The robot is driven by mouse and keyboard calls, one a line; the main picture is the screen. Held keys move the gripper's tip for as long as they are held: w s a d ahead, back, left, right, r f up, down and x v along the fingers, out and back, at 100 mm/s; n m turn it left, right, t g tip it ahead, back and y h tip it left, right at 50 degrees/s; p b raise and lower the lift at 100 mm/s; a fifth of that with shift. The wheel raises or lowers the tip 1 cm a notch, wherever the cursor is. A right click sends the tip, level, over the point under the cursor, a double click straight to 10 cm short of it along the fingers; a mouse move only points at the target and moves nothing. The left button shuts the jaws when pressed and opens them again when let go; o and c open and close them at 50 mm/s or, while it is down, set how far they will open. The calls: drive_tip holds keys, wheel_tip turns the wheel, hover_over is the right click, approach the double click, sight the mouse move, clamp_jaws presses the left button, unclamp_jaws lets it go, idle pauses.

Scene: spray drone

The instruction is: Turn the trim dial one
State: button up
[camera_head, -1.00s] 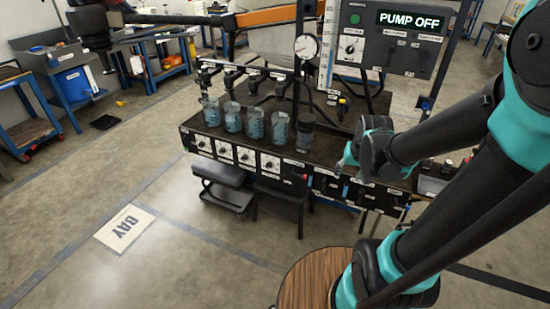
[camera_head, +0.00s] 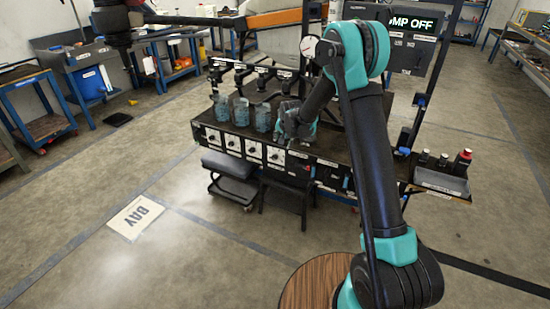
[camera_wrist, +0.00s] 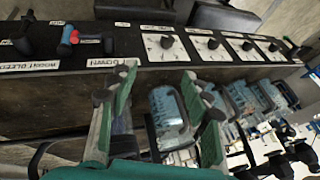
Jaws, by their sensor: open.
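A row of several trim dials (camera_head: 254,149), black knobs on white square plates, runs along the front of the dark bench. In the wrist view the row starts with a large dial (camera_wrist: 167,43) and recedes to the right, past a second dial (camera_wrist: 210,44). The labels are too small to tell which is dial one. My gripper (camera_wrist: 158,78) is open and empty, its green fingers apart, over the bench and short of the nearest dial. In the head view my wrist hides the fingertips.
Clear jars (camera_head: 241,112) with bluish contents stand on the bench behind the dials, close to my gripper; they also show in the wrist view (camera_wrist: 167,107). A red-and-blue lever (camera_wrist: 68,38) is left of the dials. Dark seats (camera_head: 229,165) stand below the dials. The pump display (camera_head: 415,22) is partly hidden.

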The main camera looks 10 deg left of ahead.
drive_tip(key=w+a+f, duration=0.1)
drive_tip(key=a, duration=0.1)
approach(275, 156)
drive_tip(key=x, duration=1)
drive_tip(key=shift+s, duration=0.15)
clamp_jaws()
